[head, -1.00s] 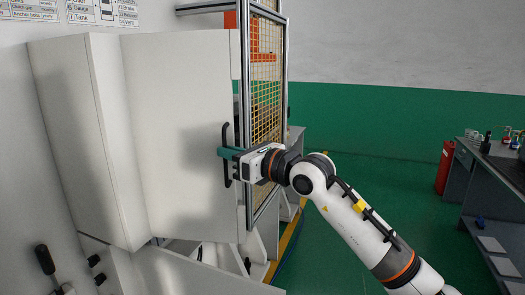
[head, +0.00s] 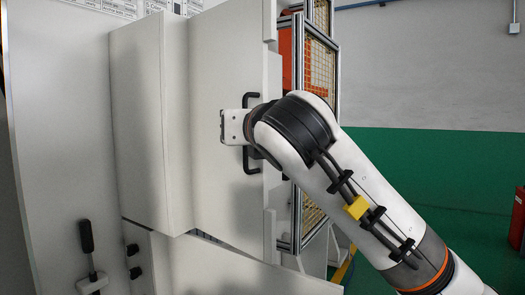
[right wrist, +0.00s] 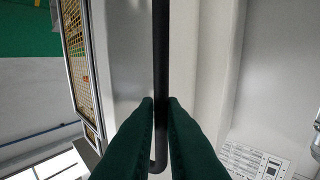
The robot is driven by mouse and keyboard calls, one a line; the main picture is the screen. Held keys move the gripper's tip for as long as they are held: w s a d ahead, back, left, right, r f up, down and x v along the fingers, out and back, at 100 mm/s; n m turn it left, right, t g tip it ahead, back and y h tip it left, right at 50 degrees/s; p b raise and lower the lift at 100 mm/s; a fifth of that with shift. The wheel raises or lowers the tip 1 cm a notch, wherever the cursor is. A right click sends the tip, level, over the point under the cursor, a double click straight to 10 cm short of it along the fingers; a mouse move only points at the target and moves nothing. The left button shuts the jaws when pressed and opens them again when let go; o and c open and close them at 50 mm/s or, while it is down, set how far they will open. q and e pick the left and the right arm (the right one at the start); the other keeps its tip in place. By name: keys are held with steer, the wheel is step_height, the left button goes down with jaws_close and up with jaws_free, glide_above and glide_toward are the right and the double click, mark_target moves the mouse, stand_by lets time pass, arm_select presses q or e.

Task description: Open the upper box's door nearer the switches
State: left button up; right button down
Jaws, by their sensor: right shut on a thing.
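The upper box (head: 140,130) is a large white cabinet on the left in the head view. Its door (head: 218,185) carries a black upright bar handle (head: 250,160) near its right edge. The handle also shows as a dark bar in the right wrist view (right wrist: 161,55). My right gripper (head: 235,127) is at the handle, its fingers hidden behind its own body in the head view. In the right wrist view the dark green fingers (right wrist: 161,104) are shut on the handle. I cannot tell whether the door stands ajar. My left gripper is not in view.
A metal-framed yellow mesh guard (head: 318,75) stands just right of the door. Green floor shows at the lower right.

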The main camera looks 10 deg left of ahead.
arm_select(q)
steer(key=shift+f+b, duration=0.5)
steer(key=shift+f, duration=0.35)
arm_select(e)
steer(key=shift+s+a+r+h, duration=0.2)
steer(key=shift+s+a+h, duration=0.1)
steer(key=shift+a, duration=0.05)
